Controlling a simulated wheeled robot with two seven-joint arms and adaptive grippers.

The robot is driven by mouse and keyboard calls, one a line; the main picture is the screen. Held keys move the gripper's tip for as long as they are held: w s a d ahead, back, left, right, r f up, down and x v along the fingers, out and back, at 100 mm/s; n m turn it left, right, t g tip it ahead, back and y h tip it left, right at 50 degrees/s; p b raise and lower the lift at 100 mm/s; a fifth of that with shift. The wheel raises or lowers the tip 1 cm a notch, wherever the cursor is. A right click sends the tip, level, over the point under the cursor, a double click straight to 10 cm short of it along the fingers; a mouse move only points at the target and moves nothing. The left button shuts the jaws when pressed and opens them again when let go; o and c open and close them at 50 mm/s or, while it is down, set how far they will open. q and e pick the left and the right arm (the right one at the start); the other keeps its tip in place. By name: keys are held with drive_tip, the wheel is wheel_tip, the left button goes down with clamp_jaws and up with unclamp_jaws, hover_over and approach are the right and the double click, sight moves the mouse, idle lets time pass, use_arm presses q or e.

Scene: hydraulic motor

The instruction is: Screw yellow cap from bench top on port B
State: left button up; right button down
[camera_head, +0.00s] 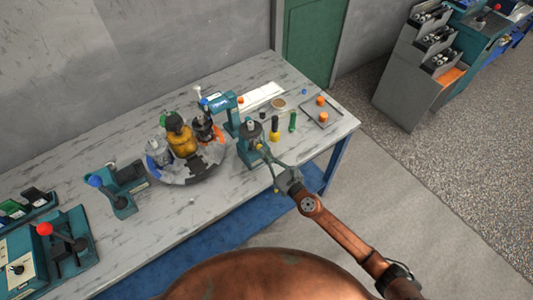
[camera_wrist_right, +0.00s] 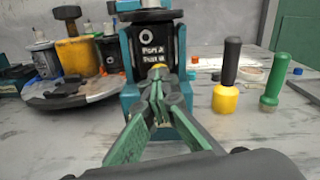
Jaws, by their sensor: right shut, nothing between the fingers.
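The hydraulic motor (camera_head: 252,133) stands in a teal holder at the front of the bench. In the right wrist view its black block (camera_wrist_right: 152,42) carries the labels Port A and Port B. My left gripper is out of view.
A yellow-and-black screwdriver-like tool (camera_wrist_right: 228,75) and a green one (camera_wrist_right: 274,82) stand right of the motor. A tray (camera_head: 321,112) with orange parts lies farther right. A round carousel (camera_head: 188,172) with bottle-like items stands left. The bench front edge (camera_head: 215,217) is mostly clear.

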drive_tip(key=m, duration=0.5)
drive_tip(key=shift+w+a+r, duration=0.1)
drive_tip(key=shift+w+r, duration=0.05)
drive_tip(key=shift+r, duration=0.2)
drive_tip(key=c, duration=2.1)
unclamp_jaws()
drive_tip(key=shift+w+f, duration=0.1)
drive_tip(key=shift+f, duration=0.15)
drive_tip(key=v, duration=0.3)
drive_tip(key=shift+s+f, duration=0.1)
drive_tip(key=shift+s, duration=0.2)
drive_tip(key=shift+o, duration=0.7)
drive_tip(key=o, duration=0.4)
